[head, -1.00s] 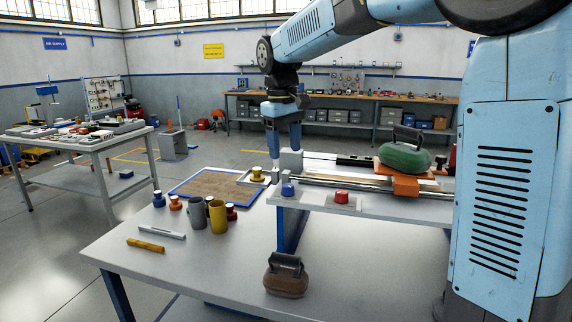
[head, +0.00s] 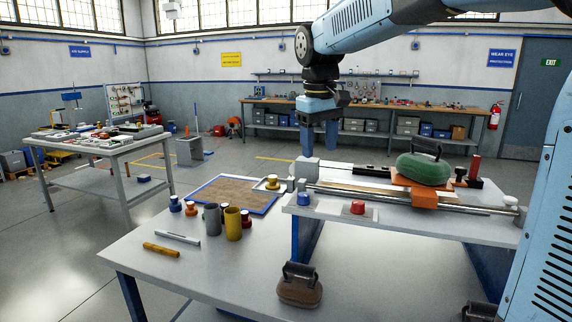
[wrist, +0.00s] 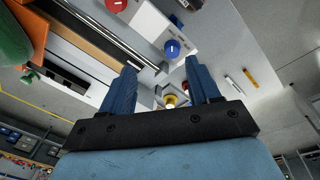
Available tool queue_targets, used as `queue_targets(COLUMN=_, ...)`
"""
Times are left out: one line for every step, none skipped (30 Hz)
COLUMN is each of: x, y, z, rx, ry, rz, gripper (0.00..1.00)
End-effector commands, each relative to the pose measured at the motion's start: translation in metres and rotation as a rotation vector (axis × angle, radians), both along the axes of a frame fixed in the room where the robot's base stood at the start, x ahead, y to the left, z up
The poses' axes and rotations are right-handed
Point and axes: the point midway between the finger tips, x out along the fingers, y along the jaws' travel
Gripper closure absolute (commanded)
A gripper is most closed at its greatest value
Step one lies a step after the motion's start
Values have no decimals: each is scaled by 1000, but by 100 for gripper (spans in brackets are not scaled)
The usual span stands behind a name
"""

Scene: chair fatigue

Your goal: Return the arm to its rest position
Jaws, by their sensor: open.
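My gripper (head: 320,146) hangs from my blue arm with its fingers pointing down, above the back of the rail fixture. In the wrist view my gripper (wrist: 158,90) shows two blue fingers spread apart with nothing between them. The rail fixture (head: 430,200) carries a green handled weight (head: 423,168) on an orange carriage (head: 424,193). A blue button (head: 304,199) and a red button (head: 358,207) sit at its front. A yellow-topped piece (head: 272,182) stands by the tray, apart from my gripper; it also shows in the wrist view (wrist: 170,101).
A blue-edged tray (head: 232,208), a grey cup (head: 212,219), a yellow cup (head: 233,224) and several small weights stand on the front table. A brown handled weight (head: 300,286) sits near the table's front edge.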

Motion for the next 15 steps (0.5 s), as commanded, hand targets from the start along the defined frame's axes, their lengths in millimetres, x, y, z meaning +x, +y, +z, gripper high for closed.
queue_targets(x=-13, y=-12, z=1, rx=6, ry=-22, rz=-29, gripper=39)
queue_targets(x=-20, y=-18, z=1, rx=10, ry=-34, rz=-44, gripper=39)
queue_targets(x=-29, y=-26, z=0, rx=16, ry=-49, rz=-65, gripper=39)
queue_targets(x=-35, y=-33, z=0, rx=21, ry=-63, rz=-82, gripper=39)
queue_targets(x=-42, y=-39, z=-1, rx=26, ry=-75, rz=-99, gripper=39)
queue_targets(x=-52, y=-46, z=-3, rx=33, ry=-90, rz=-121, gripper=39)
queue_targets(x=-58, y=-52, z=-4, rx=38, ry=-102, rz=-137, gripper=39)
queue_targets(x=-65, y=-57, z=-6, rx=44, ry=-113, rz=-153, gripper=39)
queue_targets(x=-75, y=-65, z=-8, rx=51, ry=-131, rz=-175, gripper=39)
queue_targets(x=-82, y=-70, z=-10, rx=58, ry=-142, rz=-193, gripper=39)
queue_targets(x=-89, y=-75, z=-12, rx=63, ry=-154, rz=-209, gripper=39)
queue_targets(x=-98, y=-82, z=-15, rx=70, ry=-169, rz=-229, gripper=39)
queue_targets(x=-105, y=-87, z=-17, rx=76, ry=-182, rz=-245, gripper=39)
queue_targets(x=-112, y=-92, z=-20, rx=83, ry=-195, rz=-262, gripper=39)
queue_targets(x=-121, y=-98, z=-24, rx=92, ry=-210, rz=-284, gripper=39)
